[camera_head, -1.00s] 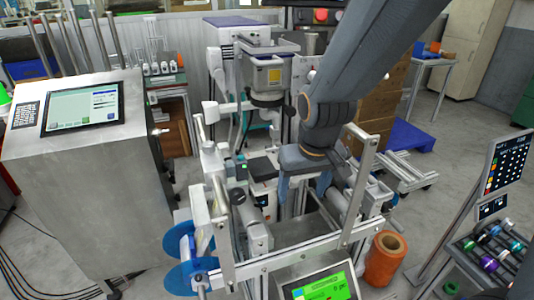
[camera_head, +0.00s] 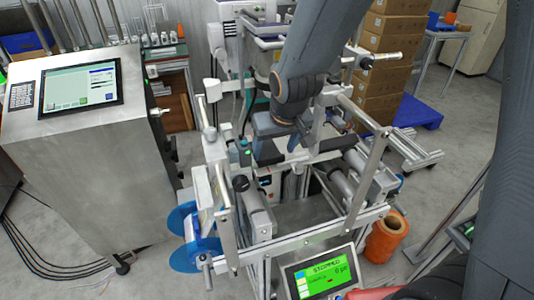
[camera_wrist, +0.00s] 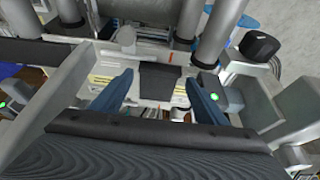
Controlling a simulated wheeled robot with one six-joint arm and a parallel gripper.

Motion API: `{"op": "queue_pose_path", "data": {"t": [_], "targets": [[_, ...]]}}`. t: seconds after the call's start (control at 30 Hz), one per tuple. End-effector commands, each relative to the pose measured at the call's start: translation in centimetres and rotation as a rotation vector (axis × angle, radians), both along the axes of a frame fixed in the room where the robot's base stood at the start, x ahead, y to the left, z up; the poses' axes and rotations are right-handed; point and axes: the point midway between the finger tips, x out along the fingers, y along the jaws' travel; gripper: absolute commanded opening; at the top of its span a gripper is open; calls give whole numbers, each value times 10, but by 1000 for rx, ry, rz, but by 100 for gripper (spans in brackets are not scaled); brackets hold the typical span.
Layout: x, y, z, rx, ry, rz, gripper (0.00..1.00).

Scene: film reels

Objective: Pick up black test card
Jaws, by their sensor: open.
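A small black card-like piece (camera_wrist: 160,82), likely the black test card, shows in the wrist view. It lies against a pale panel with yellow markings, between my two blue fingers. My gripper (camera_wrist: 158,88) is open, with one finger to each side of the piece and no visible contact. In the head view my gripper (camera_head: 275,150) points down inside the machine's metal frame (camera_head: 300,245). I cannot make out the black piece there.
Metal rollers (camera_wrist: 211,35) and a black knob (camera_wrist: 260,46) stand close to the fingers in the wrist view. In the head view, a green-screened display (camera_head: 320,272) is in front, blue reels (camera_head: 185,225) at left, and an orange roll (camera_head: 385,238) at right.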

Motion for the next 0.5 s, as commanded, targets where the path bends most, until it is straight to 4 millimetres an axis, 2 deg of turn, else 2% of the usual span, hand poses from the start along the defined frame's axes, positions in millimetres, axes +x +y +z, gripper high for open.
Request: {"op": "queue_pose_path", "data": {"t": [0.3, 0.5], "targets": [[13, 5, -31, 0, 2, 4, 67], [15, 5, -35, 1, 0, 6, 67]]}}
